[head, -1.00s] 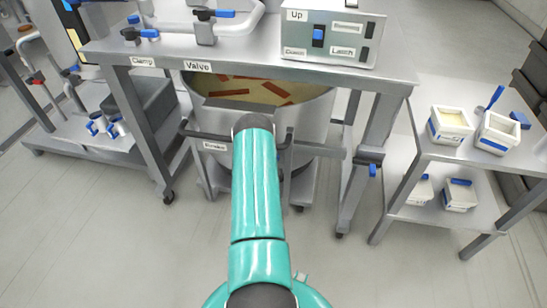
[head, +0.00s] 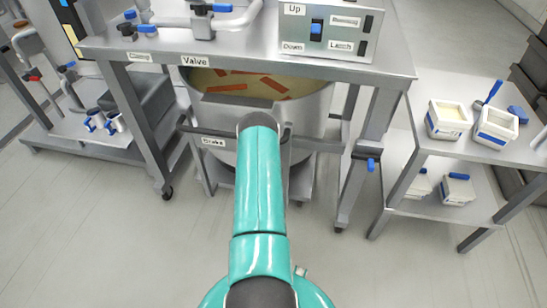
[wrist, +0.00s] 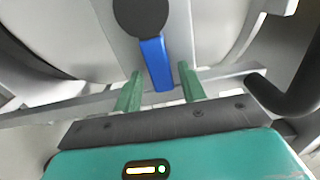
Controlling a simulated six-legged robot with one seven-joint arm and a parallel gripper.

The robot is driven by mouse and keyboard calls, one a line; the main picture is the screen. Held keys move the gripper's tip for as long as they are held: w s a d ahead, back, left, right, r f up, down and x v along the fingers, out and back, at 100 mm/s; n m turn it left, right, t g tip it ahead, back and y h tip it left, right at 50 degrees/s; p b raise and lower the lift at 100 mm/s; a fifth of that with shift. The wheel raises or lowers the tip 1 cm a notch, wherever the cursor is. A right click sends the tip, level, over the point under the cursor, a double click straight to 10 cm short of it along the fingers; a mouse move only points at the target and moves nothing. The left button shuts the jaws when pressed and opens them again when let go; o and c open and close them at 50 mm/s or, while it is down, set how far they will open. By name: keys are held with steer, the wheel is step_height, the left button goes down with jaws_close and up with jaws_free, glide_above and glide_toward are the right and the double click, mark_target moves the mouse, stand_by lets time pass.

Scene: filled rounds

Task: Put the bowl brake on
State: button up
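The large steel bowl (head: 312,122) stands under the bench in the head view, filled with a pale mix and orange-red strips. A label reading Brake (head: 214,142) is on its front, left of my arm. In the wrist view, a blue lever (wrist: 156,65) hangs from a dark round pivot (wrist: 140,14) on a grey upright plate. My gripper (wrist: 160,82) is open, its two green fingers on either side of the lever's lower end, with a visible gap on each side. In the head view my arm hides the gripper and this lever.
The steel bench (head: 150,48) spans above the bowl, with a control box (head: 330,28) on top. A side table (head: 460,150) with white tubs stands right. The foreground floor is clear.

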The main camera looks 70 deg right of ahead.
steer(key=shift+s+a, duration=0.1)
steer(key=s+a, duration=0.2)
steer(key=a, duration=1.1)
steer(key=shift+a, duration=0.2)
